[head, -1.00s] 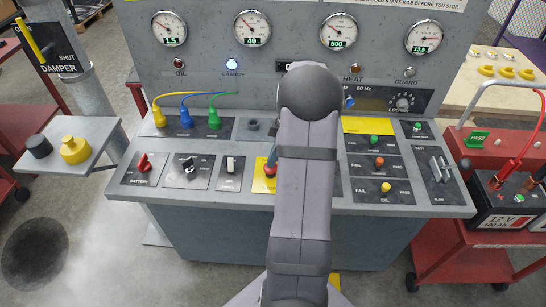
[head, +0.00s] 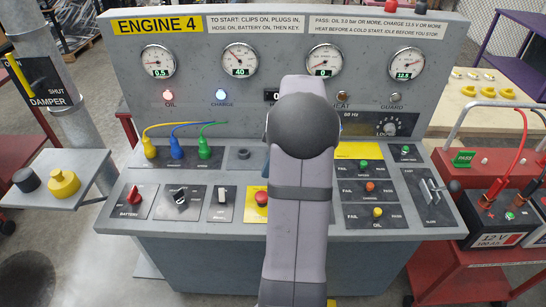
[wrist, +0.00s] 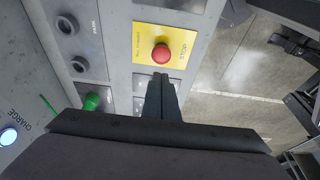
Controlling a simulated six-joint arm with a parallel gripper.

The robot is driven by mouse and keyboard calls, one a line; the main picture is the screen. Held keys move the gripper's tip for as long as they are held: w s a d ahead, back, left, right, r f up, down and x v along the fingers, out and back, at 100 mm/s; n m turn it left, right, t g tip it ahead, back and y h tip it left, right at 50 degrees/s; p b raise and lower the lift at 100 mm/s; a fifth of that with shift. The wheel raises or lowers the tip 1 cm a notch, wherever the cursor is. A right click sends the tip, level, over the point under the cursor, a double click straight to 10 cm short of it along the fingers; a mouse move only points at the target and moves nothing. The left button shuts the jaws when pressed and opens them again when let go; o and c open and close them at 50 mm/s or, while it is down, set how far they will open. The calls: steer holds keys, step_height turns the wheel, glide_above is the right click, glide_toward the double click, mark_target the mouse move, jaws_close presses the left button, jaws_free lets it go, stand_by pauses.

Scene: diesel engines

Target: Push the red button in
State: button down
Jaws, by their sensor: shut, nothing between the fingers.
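The red button (head: 262,198) is a round mushroom head on a yellow plate at the front of the grey console, just left of my arm in the head view. In the wrist view the whole red button (wrist: 161,54) shows on its yellow plate (wrist: 142,37), marked STOP. My gripper (wrist: 160,78) is shut and empty, its fingertips just below the button in that picture; the button's face is uncovered. Whether the fingertips touch it or hover above the panel, I cannot tell. How deep the button sits is unclear.
Yellow, blue and green plugs (head: 204,148) stand behind. Levers (head: 432,189) stand at the right. The oil lamp (head: 168,95) glows red.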

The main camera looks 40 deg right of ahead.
steer(key=shift+b+v, duration=0.5)
steer(key=shift+v, duration=2.15)
